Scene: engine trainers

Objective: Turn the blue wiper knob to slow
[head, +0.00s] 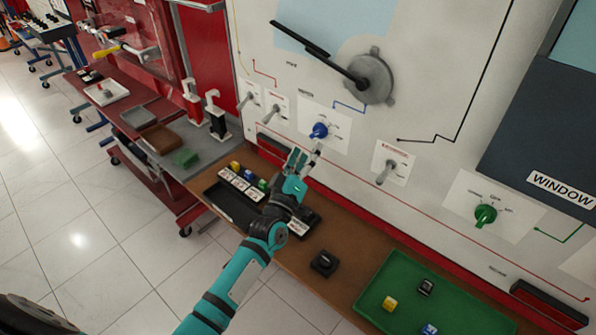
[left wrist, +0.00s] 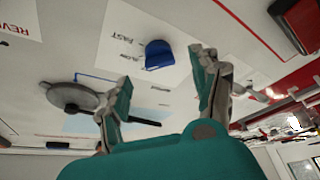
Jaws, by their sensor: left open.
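The blue wiper knob (head: 320,130) sits on a white label plate on the upright panel in the head view. In the left wrist view the blue knob (left wrist: 158,55) lies beyond and between my fingertips, with the words FAST and SLOW printed beside it. My left gripper (head: 302,158) is open and empty, just below the knob and apart from it. Its two teal-and-grey fingers (left wrist: 168,72) show spread in the wrist view. The grey wiper motor with its black wiper arm (head: 371,78) is on the panel above the knob. My right gripper does not show.
A toggle switch (head: 385,172) is right of the knob, and more toggles (head: 274,108) are left. A green knob (head: 486,215) is further right. Below are a brown shelf (head: 345,290), a black tray (head: 226,207) and a green tray (head: 385,290) with small blocks.

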